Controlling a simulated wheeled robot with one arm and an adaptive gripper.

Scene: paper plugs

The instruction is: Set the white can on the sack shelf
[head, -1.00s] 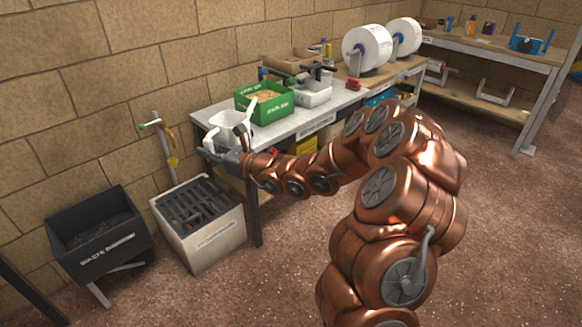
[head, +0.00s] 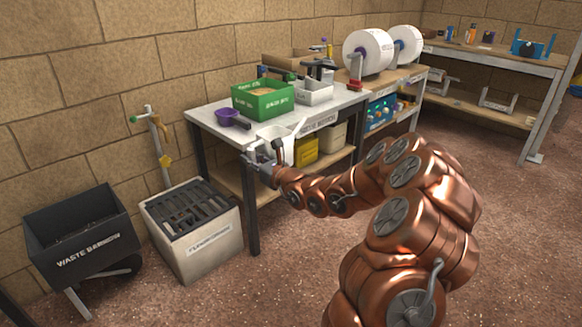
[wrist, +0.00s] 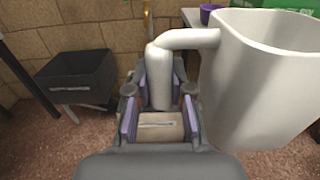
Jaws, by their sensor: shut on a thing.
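The white can (wrist: 262,80) is a large open-topped vessel with a thick side handle (wrist: 160,75). My gripper (wrist: 160,92) is shut on that handle, its purple-lined fingers either side of it. In the head view the can (head: 270,137) is held out in front of the workbench's near edge, and my gripper (head: 259,163) is just below left of it. The can looks about upright. I cannot tell which shelf is the sack shelf; the bench has a lower wooden shelf (head: 228,178), partly hidden by my arm.
On the bench top (head: 205,117) are a purple bowl (head: 228,117), a green box (head: 262,101) and a grey bin (head: 314,92). A yellow box (head: 306,150) is on the lower shelf. A slotted crate (head: 195,225) and black waste barrow (head: 85,240) stand left. Another shelved bench (head: 490,55) is behind.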

